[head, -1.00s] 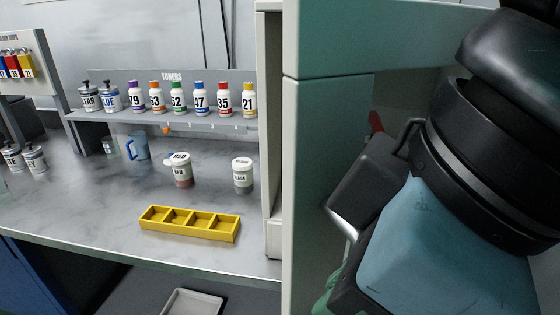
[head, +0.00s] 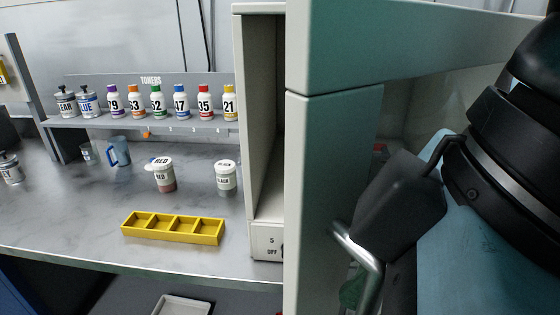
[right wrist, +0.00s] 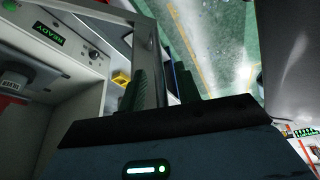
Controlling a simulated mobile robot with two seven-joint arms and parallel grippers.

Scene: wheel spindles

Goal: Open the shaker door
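The shaker's pale grey cabinet (head: 258,120) stands in the middle of the head view. Its door (head: 312,190), a grey-green frame with a see-through pane, stands swung out and fills the right half. A bent silver bar (head: 366,262), perhaps the handle, shows beside my right wrist. In the right wrist view, the door's frame (right wrist: 147,60) stands between the two dark green fingers of my right gripper (right wrist: 160,88), which are apart. Whether they touch the frame is unclear. In the head view my right fingertips are mostly hidden by my wrist. My left gripper is out of view.
A yellow divided tray (head: 172,228), a red-labelled jar (head: 164,176) and another jar (head: 226,176) stand on the grey bench. Several toner bottles line a shelf (head: 180,124) behind. The shaker's READY display (right wrist: 43,33) is lit green. Floor beyond the door looks clear.

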